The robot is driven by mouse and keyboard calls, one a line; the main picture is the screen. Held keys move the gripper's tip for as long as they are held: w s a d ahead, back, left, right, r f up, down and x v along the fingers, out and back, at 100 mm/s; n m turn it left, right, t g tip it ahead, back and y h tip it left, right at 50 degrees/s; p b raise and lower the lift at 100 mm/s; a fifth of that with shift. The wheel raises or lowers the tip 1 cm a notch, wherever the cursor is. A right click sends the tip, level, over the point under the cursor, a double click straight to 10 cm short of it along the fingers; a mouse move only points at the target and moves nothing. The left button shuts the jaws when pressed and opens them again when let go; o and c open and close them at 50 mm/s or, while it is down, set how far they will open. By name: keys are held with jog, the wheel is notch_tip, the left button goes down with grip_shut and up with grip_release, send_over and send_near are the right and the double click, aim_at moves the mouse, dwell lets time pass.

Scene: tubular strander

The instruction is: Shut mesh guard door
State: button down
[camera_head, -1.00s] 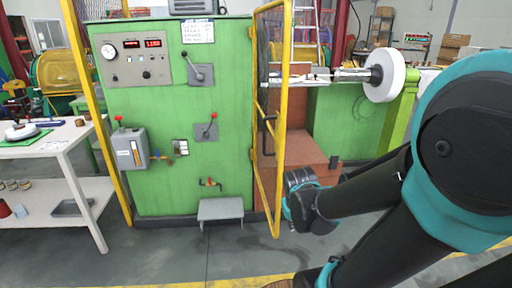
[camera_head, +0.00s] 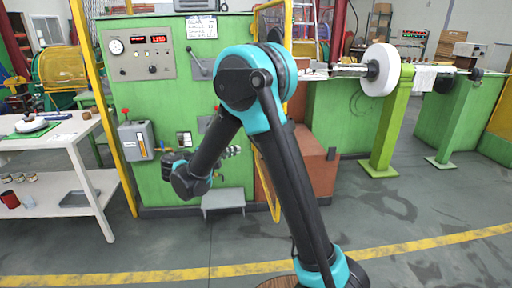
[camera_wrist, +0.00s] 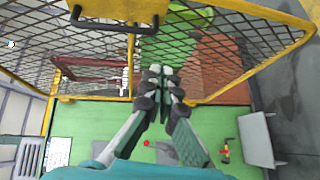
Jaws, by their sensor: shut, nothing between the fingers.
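The mesh guard door (camera_head: 287,25) has a yellow frame and dark mesh. In the head view my arm hides most of it; its upper frame and a strip of its lower frame show beside the green cabinet, standing out from it. In the wrist view the door's mesh and yellow frame fill the upper part, with a black bar handle (camera_wrist: 112,27) at the top. My gripper (camera_wrist: 161,70) is shut and empty, its fingertips together in front of the mesh. Whether they touch it I cannot tell. In the head view the hand is left of the door, before the cabinet, partly hidden.
The green cabinet (camera_head: 155,100) carries gauges and levers. A grey step (camera_head: 223,200) stands at its foot and shows in the wrist view (camera_wrist: 256,140). A white table (camera_head: 60,150) is at left. A white spool (camera_head: 381,70) is at right. The front floor is clear.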

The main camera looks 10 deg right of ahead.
jog(key=s+d+r+x, duration=0.1)
jog(key=x, duration=0.9)
jog(key=shift+w+d+t+h, duration=0.25)
jog(key=shift+d+t+h, duration=0.05)
jog(key=shift+d, duration=0.05)
jog(key=shift+d+f, duration=0.1)
